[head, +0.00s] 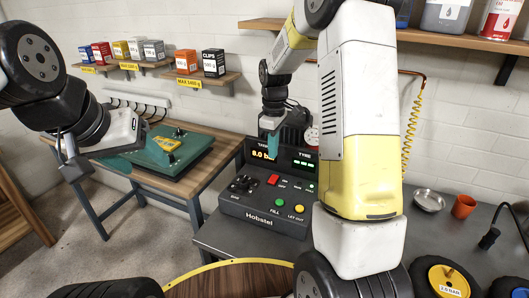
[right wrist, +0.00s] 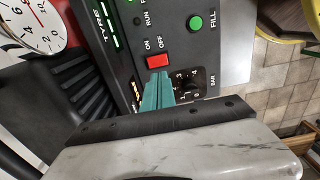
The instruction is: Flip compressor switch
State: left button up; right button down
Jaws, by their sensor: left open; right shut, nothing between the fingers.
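The compressor console (head: 262,212), dark and marked Hobstel, stands on the grey bench. My right gripper (head: 272,148) is shut and empty above the console's display. The switch's tilt is too small to read. My left gripper (head: 110,160) is open and empty at the left, away from the console.
A green case (head: 165,152) lies on the wooden table at left. Green FILL (head: 282,200) and yellow LET OUT (head: 299,208) buttons sit near the switch. A metal bowl (head: 429,200) and an orange cup (head: 463,206) stand at right. A gauge (right wrist: 30,25) is close by.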

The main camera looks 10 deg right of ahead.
notch_tip(320, 180, up, 5)
send_over(273, 180)
jog(key=shift+s, duration=0.1)
jog(key=shift+f, duration=0.1)
notch_tip(273, 180, down, 14)
jog(key=shift+r, duration=0.1)
dwell(0.5)
